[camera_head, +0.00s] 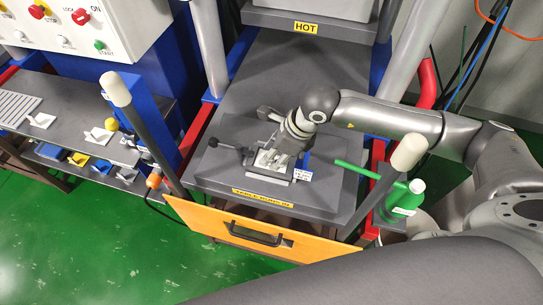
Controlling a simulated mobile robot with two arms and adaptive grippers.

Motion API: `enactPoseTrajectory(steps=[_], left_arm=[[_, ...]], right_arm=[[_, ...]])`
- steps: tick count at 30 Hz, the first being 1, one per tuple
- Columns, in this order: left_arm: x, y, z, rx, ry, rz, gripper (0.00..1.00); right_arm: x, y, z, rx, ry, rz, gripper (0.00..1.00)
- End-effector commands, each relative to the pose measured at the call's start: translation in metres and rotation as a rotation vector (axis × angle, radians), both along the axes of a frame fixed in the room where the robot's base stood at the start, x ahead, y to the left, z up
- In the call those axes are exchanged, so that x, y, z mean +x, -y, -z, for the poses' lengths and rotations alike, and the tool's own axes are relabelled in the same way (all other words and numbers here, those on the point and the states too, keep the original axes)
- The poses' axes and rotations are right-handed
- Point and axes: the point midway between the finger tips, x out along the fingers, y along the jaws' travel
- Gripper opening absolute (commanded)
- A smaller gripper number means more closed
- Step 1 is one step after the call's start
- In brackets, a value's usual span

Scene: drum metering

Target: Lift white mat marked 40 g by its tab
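White pieces with raised tabs lie on the grey side shelf at left: one white piece (41,120) farther left and another white piece (98,136) nearer the middle. Any "40 g" marking is too small to read, so I cannot tell which is the named mat. My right gripper (270,158) points down over a small metal frame (262,172) on the grey machine plate, well to the right of those white pieces. Its fingers overlap pale parts in the frame; whether they grip anything is unclear. My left gripper is not in view.
An orange front panel with a black handle (256,233) and two white-capped posts (116,89) (409,151) stand before the plate.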

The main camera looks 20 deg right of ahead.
Motion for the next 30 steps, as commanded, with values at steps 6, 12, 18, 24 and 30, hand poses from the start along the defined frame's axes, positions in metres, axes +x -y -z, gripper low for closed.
enactPoseTrajectory(steps=[6,12,18,24,30], left_arm=[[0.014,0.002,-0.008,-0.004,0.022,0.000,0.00],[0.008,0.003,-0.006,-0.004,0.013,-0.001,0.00],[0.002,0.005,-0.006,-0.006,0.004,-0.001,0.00],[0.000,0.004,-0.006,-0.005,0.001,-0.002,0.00],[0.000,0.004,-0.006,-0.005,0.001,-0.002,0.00]], right_arm=[[0.003,-0.006,0.015,0.000,0.000,-0.001,0.32],[0.003,-0.005,0.016,0.000,0.000,-0.001,0.31],[0.003,-0.005,0.016,0.001,0.001,-0.001,0.05],[0.003,-0.005,0.015,0.001,0.001,-0.001,0.00],[0.003,-0.005,0.015,0.001,0.001,-0.001,0.00]])
